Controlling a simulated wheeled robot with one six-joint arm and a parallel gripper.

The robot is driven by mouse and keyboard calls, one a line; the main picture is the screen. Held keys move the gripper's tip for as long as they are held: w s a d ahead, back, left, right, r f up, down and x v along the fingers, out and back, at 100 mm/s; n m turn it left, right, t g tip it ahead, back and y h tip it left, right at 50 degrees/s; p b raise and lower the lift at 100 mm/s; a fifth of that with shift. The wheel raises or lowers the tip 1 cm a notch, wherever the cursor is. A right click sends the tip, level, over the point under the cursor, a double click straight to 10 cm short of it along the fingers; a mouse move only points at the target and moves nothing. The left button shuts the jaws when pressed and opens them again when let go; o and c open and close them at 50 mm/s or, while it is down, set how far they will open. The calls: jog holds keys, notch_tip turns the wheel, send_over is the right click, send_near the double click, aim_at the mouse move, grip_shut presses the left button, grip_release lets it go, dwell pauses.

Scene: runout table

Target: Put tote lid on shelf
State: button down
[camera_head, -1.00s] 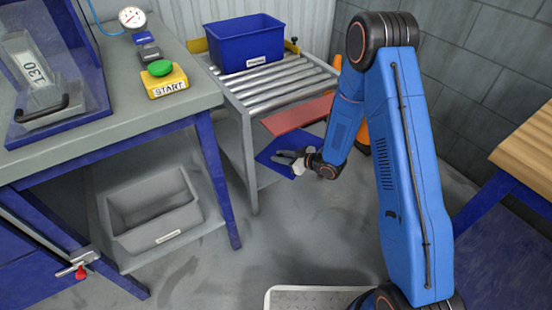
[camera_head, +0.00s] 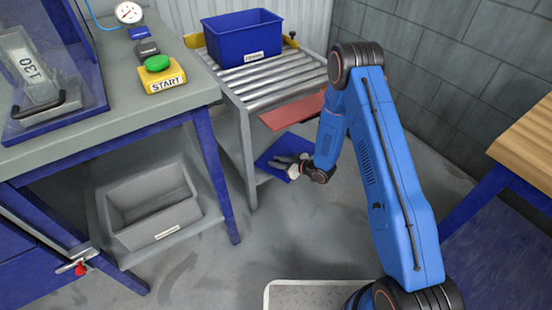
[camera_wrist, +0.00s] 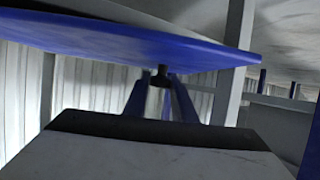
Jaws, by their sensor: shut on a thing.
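The tote lid (camera_head: 287,144) is a flat blue panel held at the right end of the runout table, below roller height. My gripper (camera_head: 289,163) is shut on it and partly covers its front side in the head view. In the wrist view the lid (camera_wrist: 130,35) spans the top of the picture, and my gripper (camera_wrist: 162,82) meets a small dark piece at its underside. The lower shelf (camera_head: 263,178) of the runout table shows as a grey strip beside the lid. I cannot tell whether the lid touches it.
A red panel (camera_head: 293,111) hangs over the lid at the roller table's (camera_head: 270,82) end. A blue tote (camera_head: 243,38) stands on the rollers. A grey bin (camera_head: 150,210) sits under the left bench. A wooden-topped bench (camera_head: 528,145) stands at right. Floor in front is open.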

jog(key=shift+w, duration=0.55)
jog(key=w, duration=0.2)
jog(key=shift+w+a+f, duration=0.25)
jog(key=shift+w+f, duration=0.05)
jog(key=shift+f, duration=0.35)
jog(key=c, duration=1.5)
grip_release()
jog(key=shift+o, duration=0.2)
jog(key=v, duration=1.2)
